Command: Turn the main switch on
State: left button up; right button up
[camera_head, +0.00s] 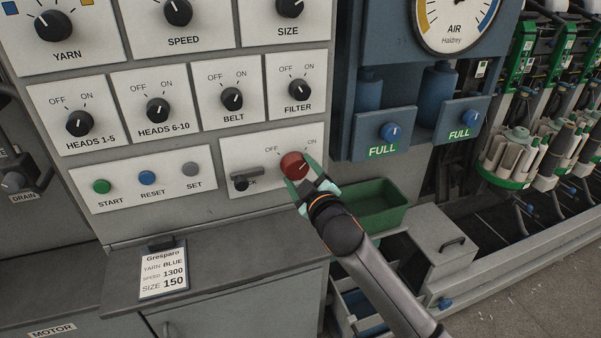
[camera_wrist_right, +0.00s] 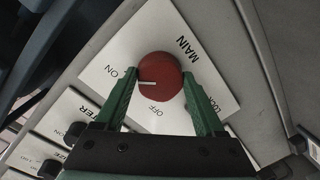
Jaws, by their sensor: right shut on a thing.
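The main switch is a red round knob (camera_head: 293,166) on a white plate (camera_head: 234,153) marked OFF at the upper left and ON at the upper right. The knob also shows in the right wrist view (camera_wrist_right: 160,78). Its white pointer line aims close to the ON mark. My right gripper (camera_head: 299,171) has its green fingers on either side of the knob and is shut on it; the fingers show in the wrist view too (camera_wrist_right: 160,92). A dark lock lever (camera_head: 242,181) sits left of the knob, partly covering its label. My left gripper is not in view.
START, RESET and SET buttons (camera_head: 147,178) are left of the switch, with several black dials (camera_head: 158,110) above. A green tray (camera_head: 378,209) lies right of my gripper. A blue gauge unit (camera_head: 372,50) juts out at upper right. A shelf (camera_head: 210,258) with a card is below.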

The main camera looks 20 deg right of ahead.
jog(key=o, duration=1.3)
jog(key=shift+o, duration=0.2)
jog(key=shift+s, duration=0.15)
jog(key=s+r, duration=0.1)
jog(key=s, duration=1.1)
jog(key=shift+d+b, duration=0.2)
jog(key=shift+b, duration=0.25)
jog(key=shift+s, duration=0.1)
jog(key=s+f+m+g, duration=0.1)
jog(key=s+f+g, duration=0.1)
jog(key=f, duration=0.8)
jog(key=s+a+f+m+g+y, duration=0.1)
jog(key=s+f+m+g, duration=0.1)
jog(key=s+f, duration=0.3)
notch_tip(320, 180, down, 5)
jog(key=shift+s+a+r, duration=0.1)
jog(key=shift+s+a, duration=0.05)
jog(key=shift+a, duration=0.1)
jog(key=s+f+m+g, duration=0.1)
jog(key=s+f, duration=0.3)
jog(key=s+f+m+g, duration=0.1)
jog(key=s+f, duration=0.4)
jog(key=s+f+m+g, duration=0.1)
jog(key=s+f+m, duration=0.1)
jog(key=s+f, duration=0.3)
jog(key=shift+a+g+y, duration=0.25)
jog(key=shift+g+y, duration=0.05)
jog(key=shift+y, duration=0.1)
jog(key=shift+c, duration=0.2)
